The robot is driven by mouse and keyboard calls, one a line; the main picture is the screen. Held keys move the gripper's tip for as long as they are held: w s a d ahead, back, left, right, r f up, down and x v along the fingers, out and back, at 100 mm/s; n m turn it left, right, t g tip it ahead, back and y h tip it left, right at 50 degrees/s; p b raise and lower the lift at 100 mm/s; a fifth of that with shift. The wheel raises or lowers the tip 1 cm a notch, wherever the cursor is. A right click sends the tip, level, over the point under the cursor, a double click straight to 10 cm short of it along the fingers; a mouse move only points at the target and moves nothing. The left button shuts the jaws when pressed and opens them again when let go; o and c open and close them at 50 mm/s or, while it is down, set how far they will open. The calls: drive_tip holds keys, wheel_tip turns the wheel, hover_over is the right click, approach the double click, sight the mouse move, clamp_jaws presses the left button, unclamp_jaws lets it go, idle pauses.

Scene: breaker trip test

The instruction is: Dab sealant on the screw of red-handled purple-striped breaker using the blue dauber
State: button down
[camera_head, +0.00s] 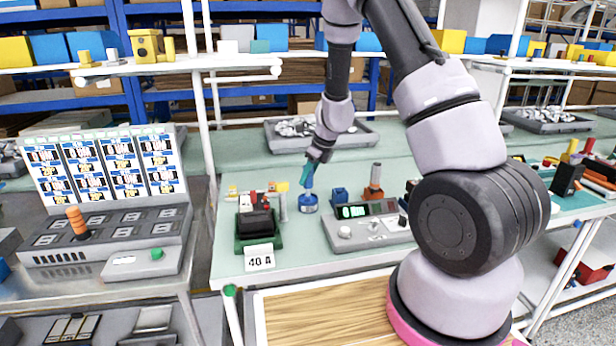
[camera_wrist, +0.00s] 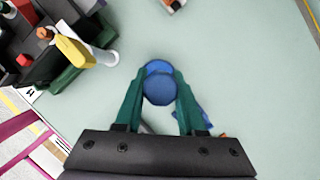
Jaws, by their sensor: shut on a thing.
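My gripper (camera_head: 307,178), with teal fingers, points down over the table and is shut on the blue dauber (camera_head: 308,190). In the wrist view the dauber's round blue top (camera_wrist: 160,88) sits between the fingertips. A round blue piece (camera_head: 308,205) lies directly below it; I cannot tell whether the two are apart. To the left, a black breaker (camera_head: 257,222) sits in a green holder (camera_head: 240,242) with a 40 A label (camera_head: 260,258). Small red parts (camera_head: 253,198) show behind it. I cannot make out a purple stripe or the screw.
A pale post (camera_head: 284,206) stands between breaker and dauber. Right of the gripper are a blue block (camera_head: 340,195), an orange-based block (camera_head: 374,190) and a grey tester (camera_head: 365,230) with a green display. A grey tray (camera_head: 370,139) lies behind.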

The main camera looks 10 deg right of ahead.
drive_tip(key=shift+r, duration=3.5)
